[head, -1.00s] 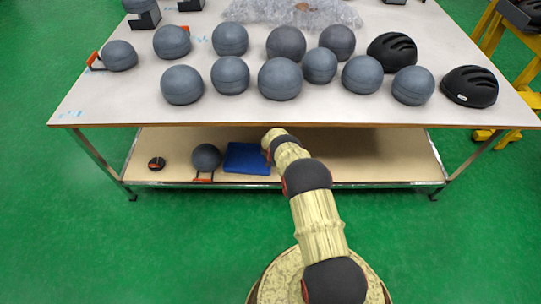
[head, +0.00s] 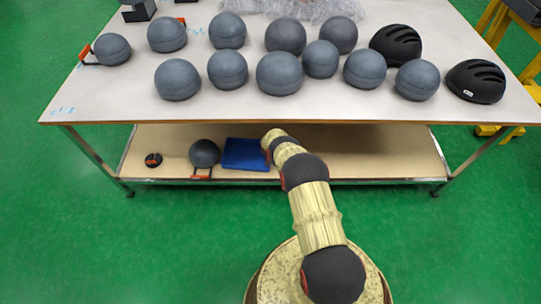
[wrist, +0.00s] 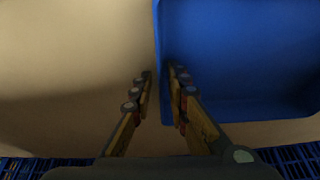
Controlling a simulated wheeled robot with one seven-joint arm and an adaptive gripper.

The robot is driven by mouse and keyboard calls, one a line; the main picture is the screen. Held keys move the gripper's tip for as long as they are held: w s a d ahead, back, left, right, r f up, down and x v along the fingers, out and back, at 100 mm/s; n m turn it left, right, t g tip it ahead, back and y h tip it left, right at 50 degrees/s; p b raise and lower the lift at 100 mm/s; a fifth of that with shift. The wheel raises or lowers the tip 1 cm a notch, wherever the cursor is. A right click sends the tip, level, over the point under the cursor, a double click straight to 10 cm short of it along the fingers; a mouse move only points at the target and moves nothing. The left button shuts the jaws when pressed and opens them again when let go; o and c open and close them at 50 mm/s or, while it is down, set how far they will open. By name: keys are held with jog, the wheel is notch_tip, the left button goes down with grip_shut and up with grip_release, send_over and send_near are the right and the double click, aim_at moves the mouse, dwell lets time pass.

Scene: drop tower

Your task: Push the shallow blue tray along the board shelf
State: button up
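The shallow blue tray (head: 245,155) lies on the board shelf (head: 365,160) under the table, just left of my arm in the head view. In the wrist view the tray (wrist: 240,60) fills the upper right, with its near-left corner close to my fingers. My gripper (wrist: 161,75) has its two fingertips a little apart, with nothing seen clamped between them. The right finger overlaps the tray's left edge and the left finger is over bare board. I cannot tell whether either finger touches the tray. In the head view my gripper is hidden beyond my arm's last links.
A grey ball-shaped object (head: 204,153) with an orange-ended handle sits left of the tray. A small black-and-red item (head: 153,160) is farther left. The shelf is bare right of my arm. The tabletop (head: 120,95) above carries several grey balls and black helmets.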

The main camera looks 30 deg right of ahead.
grip_shut()
dwell(0.3)
